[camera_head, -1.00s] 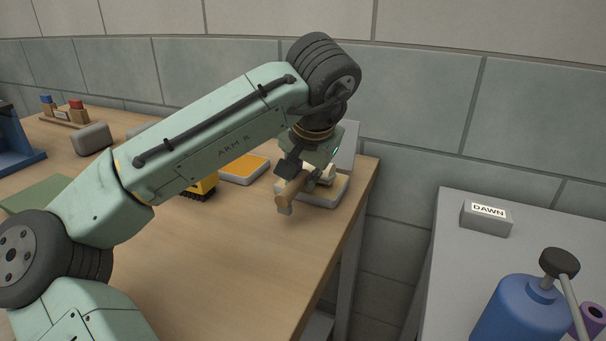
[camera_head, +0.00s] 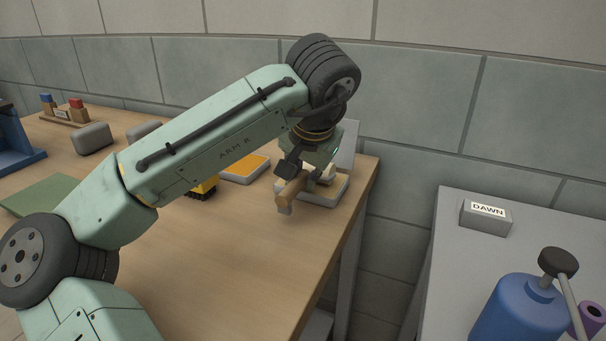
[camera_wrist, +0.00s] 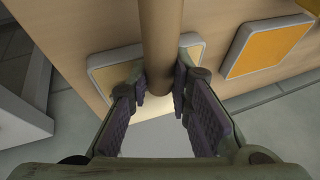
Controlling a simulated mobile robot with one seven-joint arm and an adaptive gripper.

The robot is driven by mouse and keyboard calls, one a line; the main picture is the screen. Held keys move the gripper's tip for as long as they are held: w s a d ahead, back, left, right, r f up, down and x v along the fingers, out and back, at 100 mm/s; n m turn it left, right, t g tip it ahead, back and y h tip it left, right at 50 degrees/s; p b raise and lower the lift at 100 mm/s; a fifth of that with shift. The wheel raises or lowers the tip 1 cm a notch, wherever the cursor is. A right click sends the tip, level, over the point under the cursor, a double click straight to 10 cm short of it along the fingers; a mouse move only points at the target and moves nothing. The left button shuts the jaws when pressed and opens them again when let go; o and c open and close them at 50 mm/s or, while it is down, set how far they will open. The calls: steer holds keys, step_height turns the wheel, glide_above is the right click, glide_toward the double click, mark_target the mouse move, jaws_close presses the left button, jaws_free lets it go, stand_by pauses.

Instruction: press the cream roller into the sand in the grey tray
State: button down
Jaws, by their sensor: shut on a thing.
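My gripper (camera_head: 309,178) is at the far right corner of the wooden table, low over the grey tray. It is shut on the tan handle (camera_head: 290,192) of the roller, which shows as a tan cylinder between my fingers (camera_wrist: 160,88) in the wrist view (camera_wrist: 160,40). A cream part (camera_head: 326,173) shows beside the fingers in the head view. The grey tray (camera_head: 322,201) holds tan sand, and its rim also shows in the wrist view (camera_wrist: 97,92). My gripper and the roller hide part of the sand. I cannot tell whether the roller touches it.
A tray with an orange filling (camera_head: 246,168) lies to the left of the grey tray. A yellow and black object (camera_head: 205,188) is partly behind my arm. The table's right edge is close to the tray. A grey bench with a DAWN block (camera_head: 486,217) stands across a gap.

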mark_target(303, 174)
steer(key=shift+r, duration=0.1)
step_height(303, 174, up, 7)
steer(key=p, duration=0.6)
stand_by(0.4)
steer(key=shift+s+f, duration=0.1)
steer(key=shift+f, duration=0.1)
